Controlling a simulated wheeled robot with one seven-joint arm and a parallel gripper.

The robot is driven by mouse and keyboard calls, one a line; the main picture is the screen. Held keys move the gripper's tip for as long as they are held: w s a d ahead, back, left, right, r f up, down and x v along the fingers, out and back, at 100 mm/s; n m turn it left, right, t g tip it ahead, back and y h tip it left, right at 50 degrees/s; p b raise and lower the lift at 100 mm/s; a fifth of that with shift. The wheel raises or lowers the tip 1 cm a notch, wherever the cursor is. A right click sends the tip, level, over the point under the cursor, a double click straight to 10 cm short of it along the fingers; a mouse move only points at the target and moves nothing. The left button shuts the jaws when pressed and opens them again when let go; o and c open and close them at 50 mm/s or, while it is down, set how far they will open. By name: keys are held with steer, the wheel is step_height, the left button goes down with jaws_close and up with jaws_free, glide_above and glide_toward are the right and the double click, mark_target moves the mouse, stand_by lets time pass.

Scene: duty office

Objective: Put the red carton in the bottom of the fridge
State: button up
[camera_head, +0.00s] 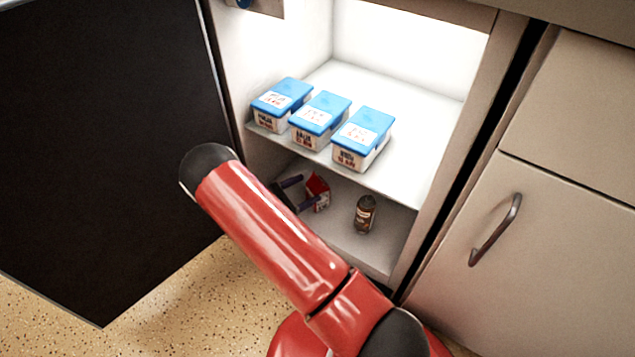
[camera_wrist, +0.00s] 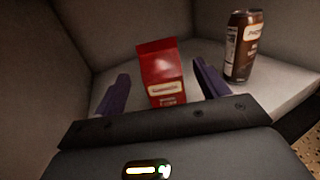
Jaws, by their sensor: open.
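The red carton (camera_wrist: 162,72) stands upright on the bottom of the fridge (camera_head: 342,233), at the left side of the lower compartment. In the head view the carton (camera_head: 318,190) shows partly, beside my gripper (camera_head: 293,194). My gripper is open, with its two purple fingers on either side of the carton in the wrist view (camera_wrist: 160,90). Gaps show between the carton and both fingers. The carton's lowest part is hidden behind the gripper body in the wrist view.
A brown can (camera_head: 365,213) stands to the right of the carton on the fridge bottom; it also shows in the wrist view (camera_wrist: 243,47). Three blue-lidded tubs (camera_head: 362,139) stand on the shelf (camera_head: 407,110) above. The dark fridge door (camera_head: 105,140) is open at left.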

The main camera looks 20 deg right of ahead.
steer(key=a, duration=0.2)
steer(key=s+a, duration=0.1)
steer(key=a, duration=0.2)
steer(key=shift+s, duration=0.1)
stand_by(0.4)
